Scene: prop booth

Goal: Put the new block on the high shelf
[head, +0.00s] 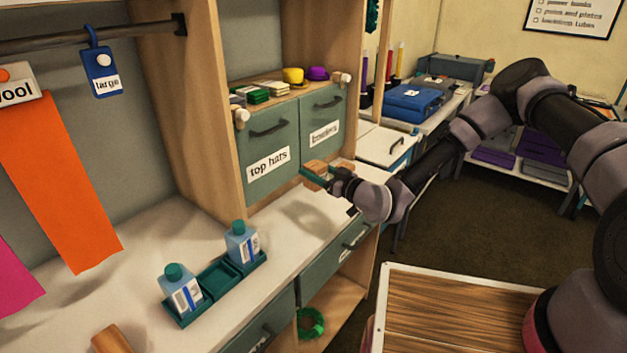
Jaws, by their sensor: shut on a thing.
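My gripper (316,178) is at the end of my arm, in front of the green drawer fronts and above the white counter. It is shut on a small brown wooden block (315,166), partly covered by the fingers. The drawer labelled "top hats" (268,162) is just left of and behind the gripper, and the "bowlers" drawer (322,130) is above and behind it. Above these drawers is a shelf level holding folded green cloths (249,95), a yellow hat (293,76) and a purple hat (317,73). I cannot tell if this is the high shelf.
The white counter (130,262) holds a green tray (218,280) with two blue bottles and a wooden piece (112,340). An orange cloth (60,180) hangs at left. A blue case (411,104) stands behind. A wooden-topped surface (450,315) is at front right.

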